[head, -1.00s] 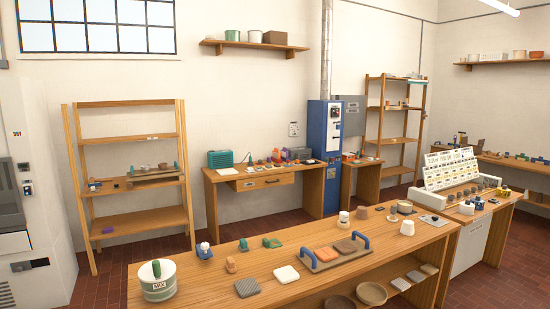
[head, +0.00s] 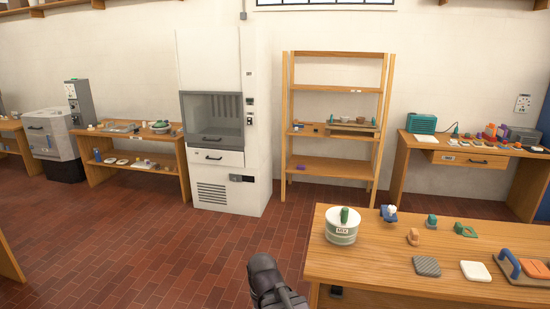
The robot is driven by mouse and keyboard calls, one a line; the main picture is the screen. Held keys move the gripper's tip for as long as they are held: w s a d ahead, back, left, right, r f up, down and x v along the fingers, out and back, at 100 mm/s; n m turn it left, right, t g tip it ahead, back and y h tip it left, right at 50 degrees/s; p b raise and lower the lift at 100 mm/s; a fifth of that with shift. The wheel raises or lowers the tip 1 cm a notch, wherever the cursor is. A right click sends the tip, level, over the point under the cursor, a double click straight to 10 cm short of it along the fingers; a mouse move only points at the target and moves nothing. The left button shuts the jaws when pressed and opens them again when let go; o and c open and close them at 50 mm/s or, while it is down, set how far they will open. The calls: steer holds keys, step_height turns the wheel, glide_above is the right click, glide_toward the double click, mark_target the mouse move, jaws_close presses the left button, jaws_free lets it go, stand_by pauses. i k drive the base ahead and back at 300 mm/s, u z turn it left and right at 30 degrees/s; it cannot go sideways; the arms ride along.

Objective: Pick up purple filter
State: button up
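A small purple item (head: 299,168) lies on the lower board of the wooden shelf rack, near its left post. It is too small to tell if it is the purple filter. A dark part of my arm with what looks like my gripper (head: 278,290) shows at the bottom middle, left of the near workbench and far from the rack. Its fingers are not clear, and I cannot see whether they are open or shut.
A white cabinet (head: 260,150) stands left of the shelf rack (head: 290,100). The red tile floor (head: 150,240) is clear at left and middle.

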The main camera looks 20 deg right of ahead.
mark_target(501, 132)
steer(key=i, duration=4.6)
steer(key=z, duration=0.95)
